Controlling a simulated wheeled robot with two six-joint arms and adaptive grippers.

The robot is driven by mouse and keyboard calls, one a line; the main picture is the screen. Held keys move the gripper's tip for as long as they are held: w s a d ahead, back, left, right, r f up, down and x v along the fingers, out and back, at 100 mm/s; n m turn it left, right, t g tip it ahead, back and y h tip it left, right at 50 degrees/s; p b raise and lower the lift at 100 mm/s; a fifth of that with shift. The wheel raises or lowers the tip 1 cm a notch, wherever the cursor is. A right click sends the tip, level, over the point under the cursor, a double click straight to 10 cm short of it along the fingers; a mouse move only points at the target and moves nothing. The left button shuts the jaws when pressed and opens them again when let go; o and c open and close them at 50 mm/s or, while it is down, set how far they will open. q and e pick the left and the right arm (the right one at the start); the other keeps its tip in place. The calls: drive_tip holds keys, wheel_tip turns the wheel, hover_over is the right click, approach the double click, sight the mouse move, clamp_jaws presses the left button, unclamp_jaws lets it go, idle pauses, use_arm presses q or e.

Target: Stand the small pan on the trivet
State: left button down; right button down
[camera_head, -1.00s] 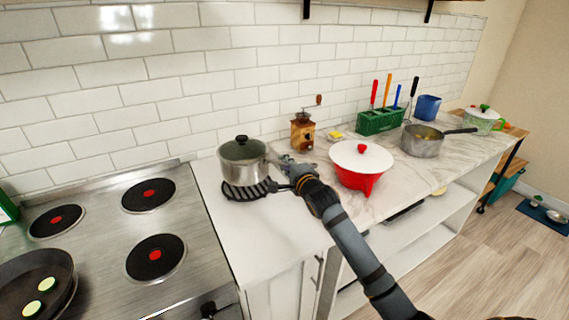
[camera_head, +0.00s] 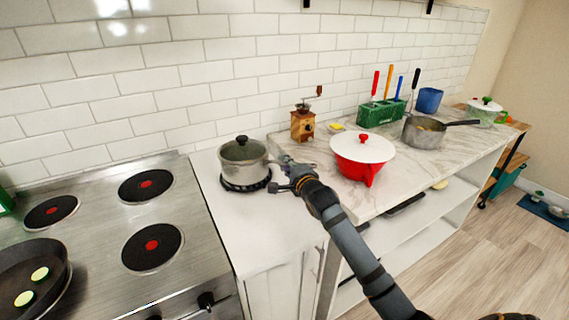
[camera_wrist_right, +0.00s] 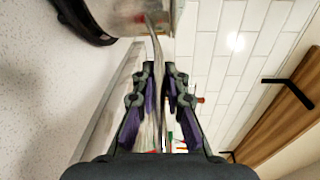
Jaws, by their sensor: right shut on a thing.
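The small pan (camera_head: 243,164) is grey metal with a dark glass lid and black knob, and it looks upright. The black round trivet (camera_head: 246,187) lies on the white counter directly beneath it; only its front rim shows. The pan's base looks on or very close to the trivet; I cannot tell whether it touches. My right gripper (camera_head: 281,186) is at the pan's right side, shut on its handle. In the right wrist view the handle runs between the fingers (camera_wrist_right: 161,75), with the pan's wall (camera_wrist_right: 120,18) and trivet edge (camera_wrist_right: 80,20) at upper left. My left gripper is out of view.
A stove (camera_head: 105,235) with a frying pan (camera_head: 30,280) stands left. On the marble counter to the right are a wooden grinder (camera_head: 303,127), a red pot with white lid (camera_head: 360,165), a green utensil holder (camera_head: 381,114) and another grey pan (camera_head: 422,135). The white counter's front (camera_head: 255,240) is clear.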

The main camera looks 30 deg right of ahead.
idle(0.5)
drive_tip(key=c, duration=1.3)
unclamp_jaws()
drive_tip(key=shift+s, duration=0.15)
drive_tip(key=shift+f, duration=0.25)
drive_tip(key=s+r, duration=0.1)
drive_tip(key=s, duration=1.1)
drive_tip(key=shift+a+r, duration=0.2)
drive_tip(key=shift+a, duration=0.15)
drive_tip(key=shift+f, duration=0.1)
